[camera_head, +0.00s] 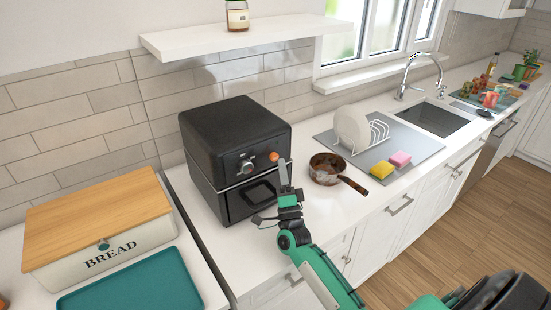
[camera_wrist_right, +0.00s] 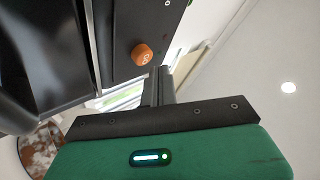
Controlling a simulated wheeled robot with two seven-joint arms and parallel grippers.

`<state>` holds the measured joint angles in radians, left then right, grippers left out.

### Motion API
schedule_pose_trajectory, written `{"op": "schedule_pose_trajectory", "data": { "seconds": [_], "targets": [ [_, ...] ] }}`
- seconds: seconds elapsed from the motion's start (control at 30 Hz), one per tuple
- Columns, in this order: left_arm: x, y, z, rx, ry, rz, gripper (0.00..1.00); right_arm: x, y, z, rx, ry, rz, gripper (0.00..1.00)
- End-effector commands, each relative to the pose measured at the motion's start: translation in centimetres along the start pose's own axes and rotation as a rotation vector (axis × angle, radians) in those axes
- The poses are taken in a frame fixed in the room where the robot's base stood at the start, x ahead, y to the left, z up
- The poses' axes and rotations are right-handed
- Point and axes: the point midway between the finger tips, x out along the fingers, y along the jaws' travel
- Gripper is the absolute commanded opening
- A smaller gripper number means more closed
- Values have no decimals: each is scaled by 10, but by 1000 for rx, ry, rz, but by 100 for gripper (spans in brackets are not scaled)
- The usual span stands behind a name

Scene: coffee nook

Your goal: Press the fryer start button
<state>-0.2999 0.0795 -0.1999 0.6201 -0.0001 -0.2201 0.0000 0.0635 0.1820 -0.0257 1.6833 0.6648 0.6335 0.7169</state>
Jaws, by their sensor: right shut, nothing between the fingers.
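My right gripper (camera_head: 284,164) is shut and empty. Its fingertips are just in front of the fryer's face, a little right of and below the orange button in the head view. In the right wrist view the orange button (camera_wrist_right: 143,55) sits on the dark fryer front (camera_wrist_right: 110,40), left of the shut fingers (camera_wrist_right: 162,75). A small gap shows between the fingers and the button. My left gripper is not in view.
A bread box (camera_head: 100,225) and a teal tray (camera_head: 135,285) are left of the fryer. A brown pan (camera_head: 324,170) is close on the right, its handle pointing forward. A dish rack (camera_head: 370,138), plates and two sponges lie beyond it.

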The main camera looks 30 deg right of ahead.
Motion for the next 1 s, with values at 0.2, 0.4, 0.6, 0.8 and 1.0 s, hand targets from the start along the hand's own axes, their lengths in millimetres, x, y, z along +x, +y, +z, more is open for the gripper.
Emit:
{"op": "schedule_pose_trajectory", "data": {
  "seconds": [0.2,0.4,0.6,0.8,1.0],
  "targets": [
    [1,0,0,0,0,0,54,1,1,1,0,0,0,0],
    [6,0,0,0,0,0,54,5,5,4,0,0,1,0],
    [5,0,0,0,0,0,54,6,4,4,0,0,1,0],
    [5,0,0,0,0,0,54,6,4,4,0,0,0,0],
    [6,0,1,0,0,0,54,8,6,6,0,0,0,0]
  ]
}}
